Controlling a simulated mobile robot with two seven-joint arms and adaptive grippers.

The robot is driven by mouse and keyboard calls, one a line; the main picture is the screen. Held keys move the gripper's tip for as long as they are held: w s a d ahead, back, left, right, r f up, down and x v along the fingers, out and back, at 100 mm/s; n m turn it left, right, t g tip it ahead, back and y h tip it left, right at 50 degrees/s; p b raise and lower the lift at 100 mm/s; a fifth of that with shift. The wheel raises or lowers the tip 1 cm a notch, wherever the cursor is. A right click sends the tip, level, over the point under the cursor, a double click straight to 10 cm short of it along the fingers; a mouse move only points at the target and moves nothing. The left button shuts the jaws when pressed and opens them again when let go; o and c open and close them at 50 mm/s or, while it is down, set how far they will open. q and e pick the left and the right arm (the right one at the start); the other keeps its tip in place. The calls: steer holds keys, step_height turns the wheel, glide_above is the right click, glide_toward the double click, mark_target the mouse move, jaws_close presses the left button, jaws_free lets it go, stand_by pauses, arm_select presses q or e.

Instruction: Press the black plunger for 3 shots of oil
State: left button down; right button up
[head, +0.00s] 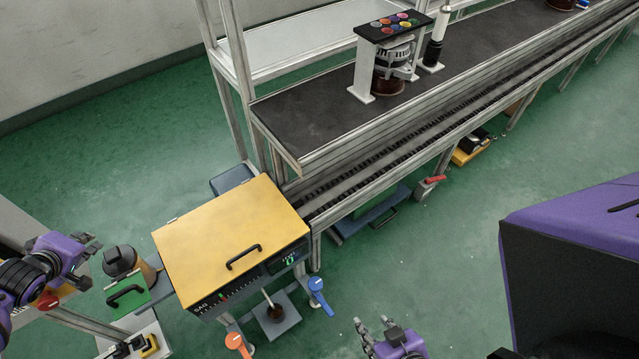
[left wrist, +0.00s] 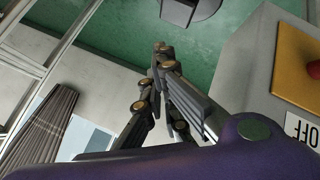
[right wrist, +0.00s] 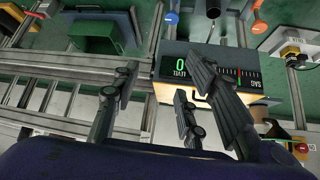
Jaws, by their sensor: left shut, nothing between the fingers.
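No part is plainly the black plunger; I cannot tell which it is. A grey rounded, dark-topped piece on a tan body (head: 118,262) stands left of the yellow-topped machine. A black-and-white upright cylinder (head: 436,45) stands on the far conveyor. My left gripper (head: 92,244) is shut and empty, just left of the grey-topped piece and apart from it. Its fingers meet in the left wrist view (left wrist: 162,52). My right gripper (head: 374,328) is open and empty, low in the head view, right of the machine. Its fingers are spread in the right wrist view (right wrist: 168,78).
The yellow-topped machine (head: 225,235) has a black handle and a green 0 on its display (right wrist: 184,124). Orange (head: 236,342) and blue (head: 316,285) levers stand in front. A green box (head: 127,298) is near my left arm. A red button (left wrist: 313,69) shows beside OFF.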

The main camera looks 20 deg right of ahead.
mark_target(104, 254)
arm_select(q)
steer(key=shift+s+f, duration=0.1)
steer(key=shift+f, duration=0.8)
steer(key=shift+f+b, duration=0.35)
steer(key=shift+f, duration=0.25)
arm_select(e)
steer(key=shift+w+d+f, duration=0.1)
steer(key=shift+w+d, duration=0.15)
steer(key=shift+w, duration=0.35)
steer(key=shift+s+f, duration=0.1)
steer(key=shift+s, duration=0.05)
steer(key=shift+a, duration=0.15)
arm_select(q)
steer(key=shift+f, duration=0.1)
steer(key=shift+f, duration=0.35)
arm_select(e)
steer(key=shift+f, duration=0.1)
arm_select(q)
steer(key=shift+f, duration=0.15)
arm_select(e)
steer(key=shift+s+d+f, duration=0.1)
steer(key=shift+s+d, duration=0.1)
